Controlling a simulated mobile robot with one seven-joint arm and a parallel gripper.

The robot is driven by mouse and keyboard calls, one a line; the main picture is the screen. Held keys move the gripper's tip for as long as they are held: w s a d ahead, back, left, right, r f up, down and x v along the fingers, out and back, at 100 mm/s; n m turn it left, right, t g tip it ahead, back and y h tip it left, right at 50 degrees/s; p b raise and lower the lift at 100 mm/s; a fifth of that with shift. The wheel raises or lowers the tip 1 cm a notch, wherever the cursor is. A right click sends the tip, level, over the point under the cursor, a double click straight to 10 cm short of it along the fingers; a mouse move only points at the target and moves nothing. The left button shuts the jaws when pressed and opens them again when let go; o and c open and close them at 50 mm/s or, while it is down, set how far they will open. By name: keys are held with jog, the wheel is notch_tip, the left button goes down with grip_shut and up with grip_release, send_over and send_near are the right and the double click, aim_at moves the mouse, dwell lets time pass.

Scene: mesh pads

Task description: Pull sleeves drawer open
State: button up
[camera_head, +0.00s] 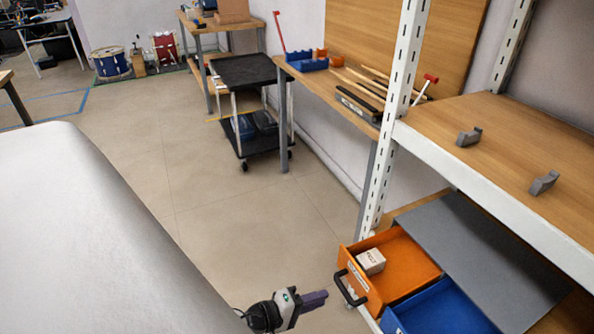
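An orange drawer (401,258) under a grey top panel stands pulled out at the lower right, with a white label on its front that I cannot read. A black handle (347,291) sticks out from its front. A blue drawer (446,312) beside it also stands out, its front partly cut off by the picture edge. I cannot tell which one is the sleeves drawer. My gripper (315,300), with purple fingers, is at the bottom, just left of the black handle and seemingly apart from it. Its finger gap does not show.
A small white box (371,262) marked with lettering lies inside the orange drawer. A white slotted rack post (389,130) rises behind the drawers, and a wooden shelf (520,150) with two grey brackets overhangs them. Floor (230,230) left of the drawers is clear.

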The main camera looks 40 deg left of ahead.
jog(key=v, duration=0.5)
jog(key=shift+s, duration=0.15)
dwell(0.3)
